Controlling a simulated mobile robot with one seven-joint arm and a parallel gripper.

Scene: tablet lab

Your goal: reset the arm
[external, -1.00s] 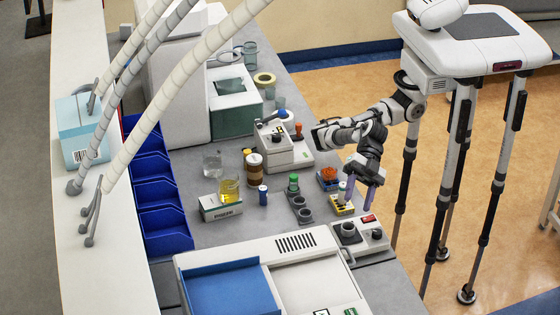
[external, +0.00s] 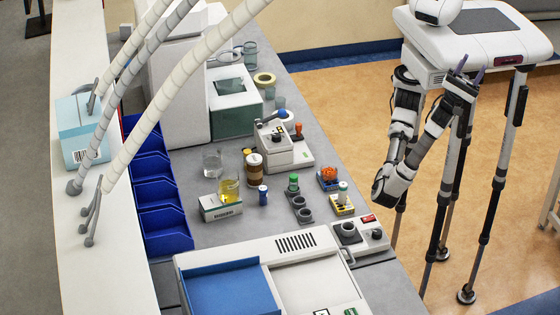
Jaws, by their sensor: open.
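My arm (external: 410,150) is folded up beside my white body, over the floor at the right of the bench. Its elbow hangs low, just off the bench's right edge. My gripper (external: 469,70) points upward near the front of my body, with its two purple fingers apart. Nothing shows between the fingers. It is well away from everything on the bench.
A yellow rack (external: 342,209) with a white-capped vial (external: 343,189) stands near the bench's right edge. Close by are a blue rack (external: 328,184) with orange items and a small device (external: 372,237) with a red display. The tan floor is clear around my arm.

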